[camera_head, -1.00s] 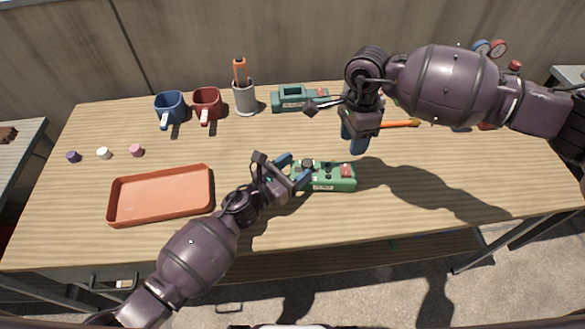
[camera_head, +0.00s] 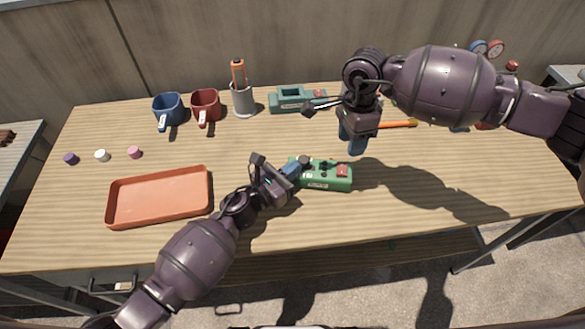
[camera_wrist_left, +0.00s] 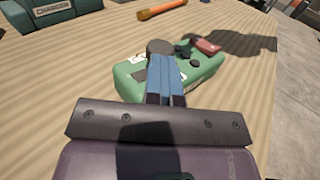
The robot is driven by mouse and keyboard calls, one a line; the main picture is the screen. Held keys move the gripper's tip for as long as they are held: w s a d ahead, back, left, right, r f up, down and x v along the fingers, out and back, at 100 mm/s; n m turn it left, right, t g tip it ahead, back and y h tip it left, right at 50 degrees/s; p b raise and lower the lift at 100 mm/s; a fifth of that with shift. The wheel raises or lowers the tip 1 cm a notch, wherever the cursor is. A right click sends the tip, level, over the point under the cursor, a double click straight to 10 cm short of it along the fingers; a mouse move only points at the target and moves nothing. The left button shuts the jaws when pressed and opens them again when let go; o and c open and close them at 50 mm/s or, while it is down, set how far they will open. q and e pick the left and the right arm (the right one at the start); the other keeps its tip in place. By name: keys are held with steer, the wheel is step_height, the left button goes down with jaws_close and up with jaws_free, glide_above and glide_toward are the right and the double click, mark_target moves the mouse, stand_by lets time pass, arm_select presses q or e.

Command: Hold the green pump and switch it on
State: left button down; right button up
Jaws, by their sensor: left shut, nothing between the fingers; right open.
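The green pump (camera_head: 322,184) lies on the workbench, right of my left gripper (camera_head: 301,163). It has a red switch (camera_head: 342,171) and small dark knobs on top. In the left wrist view the pump (camera_wrist_left: 128,84) is just beyond the fingers, with the red switch (camera_wrist_left: 207,46) at its far end. My left gripper's blue fingers (camera_wrist_left: 166,72) are pressed together, empty, over the pump's near end by a round dark knob (camera_wrist_left: 160,47). Whether they touch it I cannot tell. My right gripper (camera_head: 351,141) is open and empty, above and behind the pump.
An orange tray (camera_head: 112,212) lies left of my left arm. An orange-handled tool (camera_head: 397,124) lies behind my right gripper. The right front bench is clear.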

stand_by(0.6)
arm_select(q)
steer(key=c, duration=1.4)
jaws_free()
steer(key=v, duration=1.1)
steer(key=shift+w, duration=0.1)
